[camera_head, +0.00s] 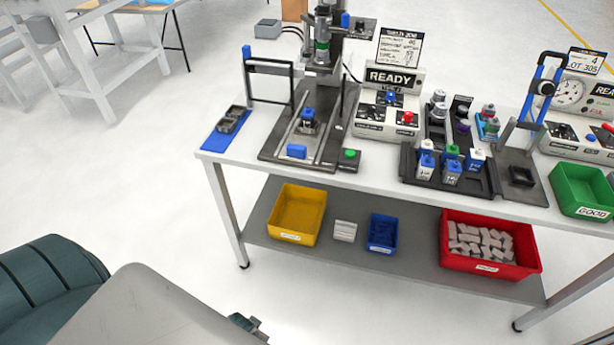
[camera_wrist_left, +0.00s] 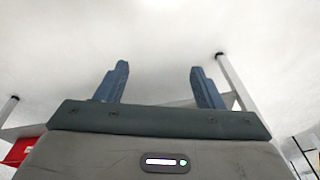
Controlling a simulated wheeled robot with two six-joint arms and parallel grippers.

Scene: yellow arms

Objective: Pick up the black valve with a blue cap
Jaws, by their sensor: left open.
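A dark valve with a blue cap (camera_head: 308,116) stands upright in the press fixture (camera_head: 270,153) on the left part of the workbench. In the head view only a small dark part of a gripper shows at the bottom edge, well below and in front of the bench. My right gripper is not in view.
A blue mat (camera_head: 211,144) with small dark bins lies at the bench's left end. A READY control box (camera_head: 388,112) stands right of the press. A green GOOD bin (camera_head: 583,192) is at the right. The lower shelf holds a yellow bin (camera_head: 297,213), blue bin (camera_head: 382,233) and red bin (camera_head: 488,262).

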